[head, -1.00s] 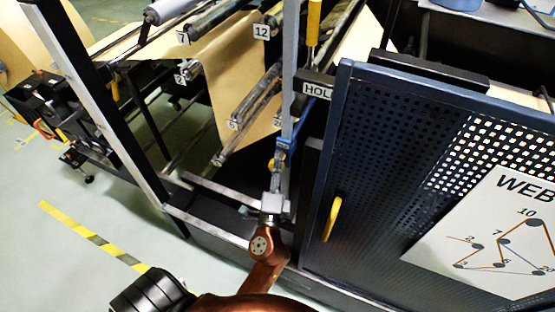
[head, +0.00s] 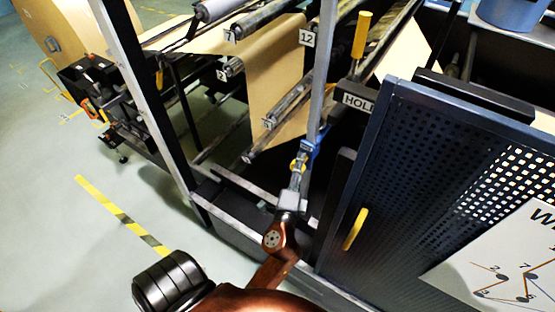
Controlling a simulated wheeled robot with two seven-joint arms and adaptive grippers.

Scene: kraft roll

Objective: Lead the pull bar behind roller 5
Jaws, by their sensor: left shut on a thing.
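My left gripper (head: 299,166) is in the middle of the head view, low in front of the frame opening. It is shut, but its fingertips and what they hold are partly hidden by the upright post and a blue part. Brown paper web (head: 275,75) hangs down among the rollers. A tagged roller (head: 290,100) crosses it to the upper left of the gripper; its small tag is too blurred to read surely, so I cannot tell if it is roller 5. A dark bar (head: 262,142) lies along the web's lower end; I cannot tell if it is the pull bar. My right gripper is not in view.
Rollers tagged 7 (head: 265,20) and 2 (head: 232,68) are further up and left. A grey upright post (head: 322,75) stands by my gripper. A dark perforated door (head: 425,170) with a yellow handle (head: 355,229) blocks the right.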

